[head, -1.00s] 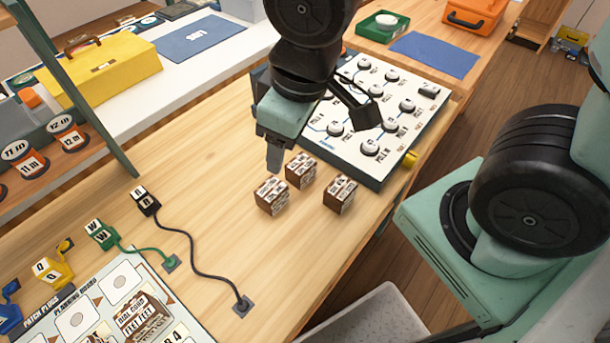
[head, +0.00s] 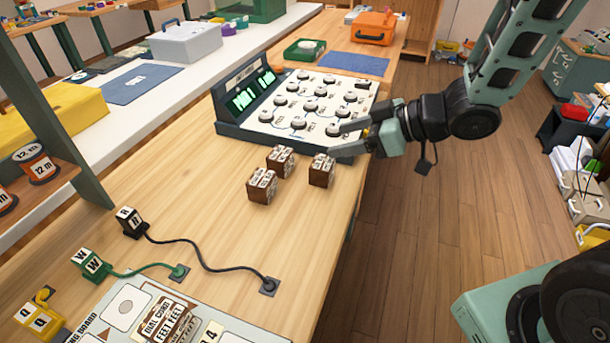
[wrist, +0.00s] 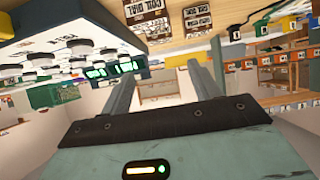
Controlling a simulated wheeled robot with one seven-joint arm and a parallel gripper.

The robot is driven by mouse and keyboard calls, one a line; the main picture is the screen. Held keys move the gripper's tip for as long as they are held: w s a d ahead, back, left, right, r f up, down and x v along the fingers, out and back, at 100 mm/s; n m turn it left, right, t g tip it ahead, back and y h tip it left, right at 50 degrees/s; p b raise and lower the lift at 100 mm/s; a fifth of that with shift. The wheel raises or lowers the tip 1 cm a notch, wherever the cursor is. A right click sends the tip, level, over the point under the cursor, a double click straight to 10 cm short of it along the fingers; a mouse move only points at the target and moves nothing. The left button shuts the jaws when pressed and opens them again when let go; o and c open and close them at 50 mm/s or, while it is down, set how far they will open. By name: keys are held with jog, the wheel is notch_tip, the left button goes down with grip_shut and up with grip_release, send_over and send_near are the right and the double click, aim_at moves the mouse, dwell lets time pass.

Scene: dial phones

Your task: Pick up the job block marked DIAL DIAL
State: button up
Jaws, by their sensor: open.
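Three brown job blocks with white printed labels stand close together on the wooden bench: a front left block (head: 262,186), a back block (head: 281,161) and a right block (head: 321,170). Their print is too small in the head view to tell which is marked DIAL DIAL. In the wrist view one block (wrist: 146,20) appears to read COIL DIAL, and another block (wrist: 197,16) shows beside it. My gripper (head: 342,140) is open and empty, above and right of the right block, near the phone panel. Its fingers point left, apart from the blocks.
Cabled plugs (head: 133,222) stand left. The bench's right edge drops to the floor.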

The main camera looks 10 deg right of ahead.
jog(key=b, duration=0.1)
send_near(284, 154)
jog(key=x, duration=0.5)
jog(key=shift+a+f, duration=0.2)
jog(key=shift+x, duration=2.9)
jog(key=shift+r, duration=0.1)
jog(key=c, duration=0.8)
